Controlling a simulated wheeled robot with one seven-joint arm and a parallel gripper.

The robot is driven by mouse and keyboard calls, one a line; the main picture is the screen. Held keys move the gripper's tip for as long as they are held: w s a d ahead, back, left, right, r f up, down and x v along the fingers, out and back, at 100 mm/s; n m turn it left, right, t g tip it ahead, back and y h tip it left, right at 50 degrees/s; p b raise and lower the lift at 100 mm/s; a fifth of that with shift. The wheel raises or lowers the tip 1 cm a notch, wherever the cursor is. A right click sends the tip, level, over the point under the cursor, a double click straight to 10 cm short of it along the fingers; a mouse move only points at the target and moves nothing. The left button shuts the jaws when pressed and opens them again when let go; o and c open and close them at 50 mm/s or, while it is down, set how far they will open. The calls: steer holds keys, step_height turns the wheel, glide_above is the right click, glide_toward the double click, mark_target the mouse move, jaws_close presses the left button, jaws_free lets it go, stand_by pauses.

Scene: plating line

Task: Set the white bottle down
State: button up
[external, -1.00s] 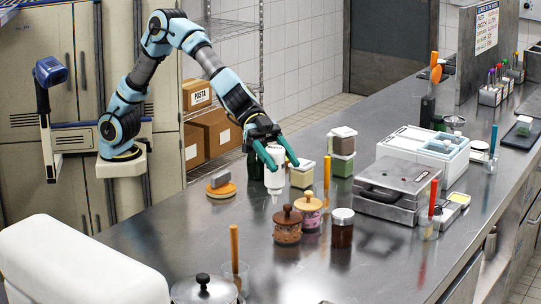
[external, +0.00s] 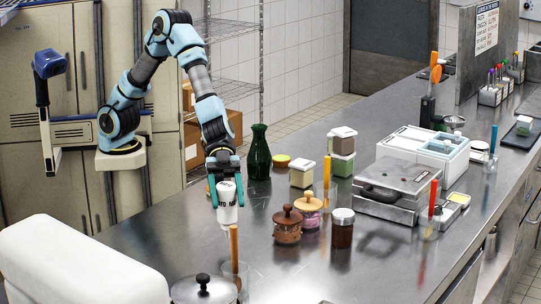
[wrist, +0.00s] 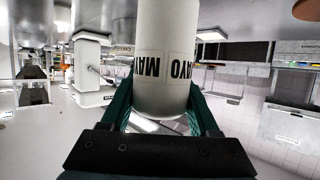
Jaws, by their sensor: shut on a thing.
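The white bottle (external: 227,215), lettered MAYO, is in my gripper (external: 227,203) over the left part of the steel counter. I cannot tell how far the nozzle is above the counter (external: 180,235).
A clear cup with an orange-handled tool (external: 234,245) stands just in front of the bottle, near a lidded pot (external: 204,290). A dark green bottle (external: 258,155) stands behind. A brown jar (external: 287,226) is to the right. An orange item is mostly hidden behind my gripper.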

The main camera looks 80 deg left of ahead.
steer(key=shift+f, duration=1.3)
steer(key=shift+f, duration=0.15)
steer(key=o, duration=0.9)
steer(key=shift+r, duration=0.25)
steer(key=v, duration=1.2)
steer(key=shift+b, duration=0.35)
